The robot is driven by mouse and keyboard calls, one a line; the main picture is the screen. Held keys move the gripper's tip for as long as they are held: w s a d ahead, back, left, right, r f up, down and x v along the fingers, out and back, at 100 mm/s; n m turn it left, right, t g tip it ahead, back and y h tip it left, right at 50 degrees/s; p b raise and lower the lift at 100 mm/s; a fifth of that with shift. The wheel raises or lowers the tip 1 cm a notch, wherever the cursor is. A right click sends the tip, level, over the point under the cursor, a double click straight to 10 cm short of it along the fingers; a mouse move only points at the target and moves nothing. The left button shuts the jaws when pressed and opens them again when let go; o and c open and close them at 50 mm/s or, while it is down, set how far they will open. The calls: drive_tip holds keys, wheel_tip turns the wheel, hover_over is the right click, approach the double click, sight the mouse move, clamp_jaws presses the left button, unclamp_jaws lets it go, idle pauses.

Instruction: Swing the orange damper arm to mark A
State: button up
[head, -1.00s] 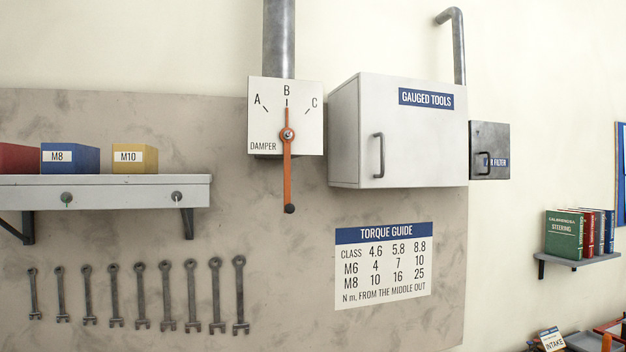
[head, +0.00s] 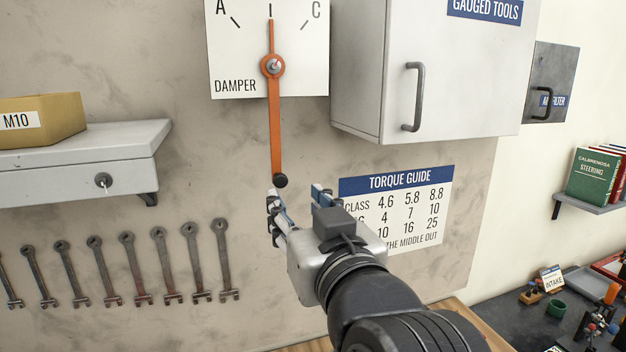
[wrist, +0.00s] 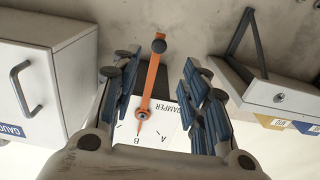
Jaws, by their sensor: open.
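The orange damper arm (head: 275,125) hangs straight down from its pivot on the white damper plate (head: 235,60), its thin upper pointer upright at the middle tick. Mark A (head: 221,8) is to the upper left; C is to the upper right. A black knob (head: 280,181) ends the arm. My gripper (head: 297,197) is open and empty just below and right of the knob. In the wrist view, which is upside down, the orange arm (wrist: 150,80) and knob (wrist: 158,46) show between the spread fingers of my gripper (wrist: 160,62), with no clear contact; the pointer is at B.
A grey cabinet (head: 365,70) with a handle juts out right of the damper plate. A shelf (head: 80,160) with a yellow M10 box (head: 60,118) is at left. Several wrenches (head: 160,262) hang below. The torque guide (head: 420,195) is partly behind my gripper.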

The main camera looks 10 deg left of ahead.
sight(281, 182)
drive_tip(key=p+x, duration=0.1)
drive_tip(key=x, duration=1.1)
drive_tip(key=shift+w+d, duration=0.1)
drive_tip(key=shift+w, duration=0.05)
drive_tip(key=shift+c, duration=0.6)
clamp_jaws()
